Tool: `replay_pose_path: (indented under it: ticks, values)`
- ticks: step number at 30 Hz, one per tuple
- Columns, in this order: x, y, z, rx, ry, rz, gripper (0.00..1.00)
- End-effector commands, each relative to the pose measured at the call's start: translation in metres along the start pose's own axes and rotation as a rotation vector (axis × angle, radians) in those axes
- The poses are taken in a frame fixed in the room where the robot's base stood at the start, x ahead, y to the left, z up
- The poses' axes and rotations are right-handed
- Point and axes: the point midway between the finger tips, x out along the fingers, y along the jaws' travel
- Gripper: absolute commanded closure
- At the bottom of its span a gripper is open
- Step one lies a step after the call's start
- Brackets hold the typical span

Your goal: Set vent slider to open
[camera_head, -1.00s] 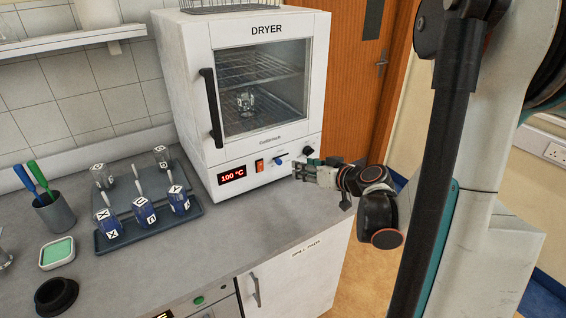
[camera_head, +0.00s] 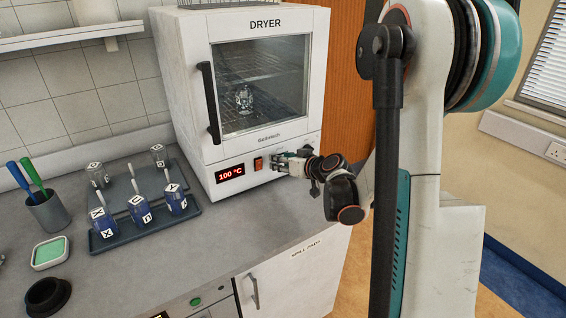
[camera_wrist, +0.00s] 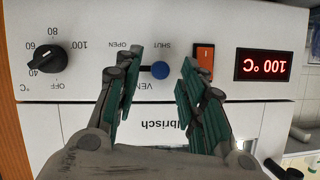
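The vent slider's blue knob (camera_wrist: 160,70) shows in the wrist view, where the panel appears upside down. It sits at the SHUT end of its slot, at the right there; OPEN is printed towards the left. My gripper (camera_wrist: 161,63) is open, with its green-padded fingers on either side of the knob and visible gaps between. In the head view my gripper (camera_head: 283,163) is at the lower front panel of the white dryer (camera_head: 185,100), just right of the orange switch. The slider is hidden behind my gripper there.
The orange switch (camera_wrist: 203,60) is close beside my right-hand finger in the wrist view, with the red 100 °C display (camera_wrist: 263,65) beyond. The black temperature dial (camera_wrist: 48,58) is at the left. A vial rack (camera_head: 150,222) stands on the counter, left of the dryer.

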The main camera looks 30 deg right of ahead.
Motion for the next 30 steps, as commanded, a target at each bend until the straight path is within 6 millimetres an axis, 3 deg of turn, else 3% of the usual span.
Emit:
replay_pose_path:
  ticks: [2,7,14,23,30]
  values:
    - [0.0,0.0,0.0,0.0,0.0,0.0,0.63]
    - [0.0,0.0,0.0,0.0,0.0,0.0,1.0]
    - [-0.001,0.003,0.0,0.001,0.0,0.001,1.0]
    - [-0.004,0.048,-0.008,0.001,0.0,0.004,1.0]
    - [-0.004,0.051,-0.009,0.0,0.001,0.003,1.0]
